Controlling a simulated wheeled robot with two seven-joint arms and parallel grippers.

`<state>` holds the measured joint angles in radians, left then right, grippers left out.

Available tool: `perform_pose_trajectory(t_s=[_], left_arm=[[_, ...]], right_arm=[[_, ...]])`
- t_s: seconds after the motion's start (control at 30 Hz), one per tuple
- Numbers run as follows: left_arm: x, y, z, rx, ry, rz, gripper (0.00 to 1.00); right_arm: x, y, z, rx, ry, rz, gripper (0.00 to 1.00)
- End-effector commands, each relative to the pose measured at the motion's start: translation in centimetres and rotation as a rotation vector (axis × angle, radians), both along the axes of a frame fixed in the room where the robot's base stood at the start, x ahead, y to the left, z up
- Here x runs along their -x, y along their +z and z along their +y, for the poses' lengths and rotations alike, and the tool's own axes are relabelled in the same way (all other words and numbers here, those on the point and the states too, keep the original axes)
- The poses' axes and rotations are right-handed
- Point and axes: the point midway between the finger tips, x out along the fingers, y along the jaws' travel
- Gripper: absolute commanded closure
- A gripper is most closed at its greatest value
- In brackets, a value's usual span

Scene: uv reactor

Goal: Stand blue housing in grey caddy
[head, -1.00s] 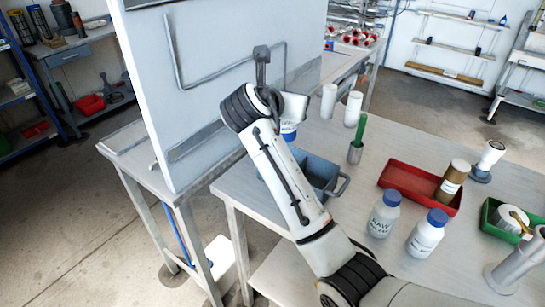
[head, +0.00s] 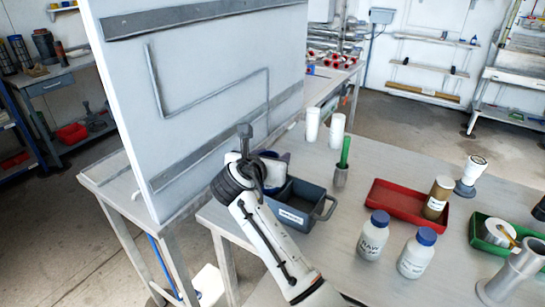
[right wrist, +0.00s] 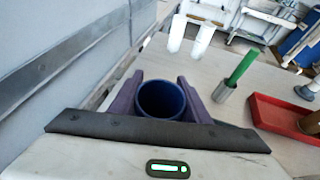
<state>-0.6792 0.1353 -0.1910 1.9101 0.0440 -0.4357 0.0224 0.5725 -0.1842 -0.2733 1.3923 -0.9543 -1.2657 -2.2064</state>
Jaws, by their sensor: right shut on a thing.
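The blue housing shows in the right wrist view as a dark blue, round, open-topped cup (right wrist: 160,98). It stands between the purple fingers of my right gripper (right wrist: 160,88), which is shut on it. In the head view my right gripper (head: 274,170) is low over the back left part of the grey caddy (head: 300,222), and the wrist hides most of the housing. The caddy is an open box with a label in front and a handle at its right. I cannot tell whether the housing touches its floor. My left gripper is not in view.
A green-handled tool in a metal cup (head: 341,176) stands right of the caddy. Two white cylinders (head: 312,124) are behind. A red tray (head: 396,200) and blue-capped bottles (head: 373,236) are to the right. A tall pale panel (head: 200,90) rises close on the left.

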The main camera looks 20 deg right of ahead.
Motion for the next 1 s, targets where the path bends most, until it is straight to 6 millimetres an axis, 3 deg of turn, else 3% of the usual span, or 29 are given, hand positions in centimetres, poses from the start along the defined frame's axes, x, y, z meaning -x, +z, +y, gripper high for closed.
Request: perform_pose_trajectory(t_s=[0.57,0.6,0.67,1.0], left_arm=[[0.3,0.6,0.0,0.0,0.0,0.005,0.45],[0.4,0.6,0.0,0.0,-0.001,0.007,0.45],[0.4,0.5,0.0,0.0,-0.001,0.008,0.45],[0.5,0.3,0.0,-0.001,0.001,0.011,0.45]], right_arm=[[0.0,-1.1,0.0,0.0,0.001,-0.001,0.83],[0.0,-1.2,0.0,0.0,0.0,0.0,0.5],[0.0,-1.2,0.0,0.0,0.0,0.0,0.4],[0.0,-1.0,0.0,-0.002,0.0,-0.001,0.38]])
